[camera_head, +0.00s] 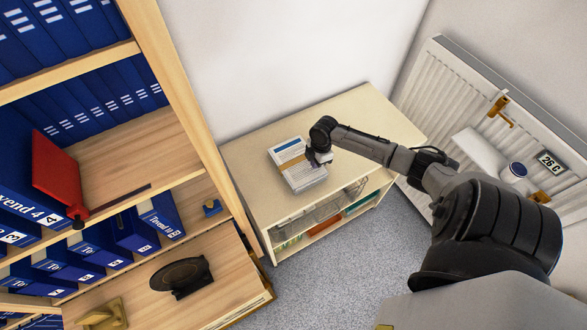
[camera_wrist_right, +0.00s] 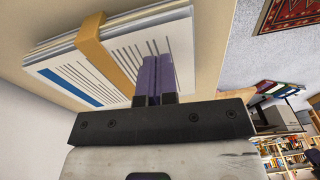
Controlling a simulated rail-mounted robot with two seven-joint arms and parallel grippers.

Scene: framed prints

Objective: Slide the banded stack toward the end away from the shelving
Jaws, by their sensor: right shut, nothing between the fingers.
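The banded stack (camera_head: 285,174) of white papers with a tan band and a blue stripe lies flat on top of a low pale wooden cabinet (camera_head: 375,105). It lies left of the middle of the top, towards the shelving (camera_head: 177,95). My right gripper (camera_head: 318,158) is at the stack's right side, with its fingers shut and empty. In the right wrist view the purple fingers (camera_wrist_right: 155,78) overlap the edge of the stack (camera_wrist_right: 75,70), near the tan band. I cannot tell whether they touch it. My left gripper is not in view.
Tall shelving with blue binders and a red binder (camera_head: 57,172) stands at the left. A radiator (camera_head: 480,110) with a 26 C display is on the wall at the right. The cabinet top right of the stack is bare except for my arm above it.

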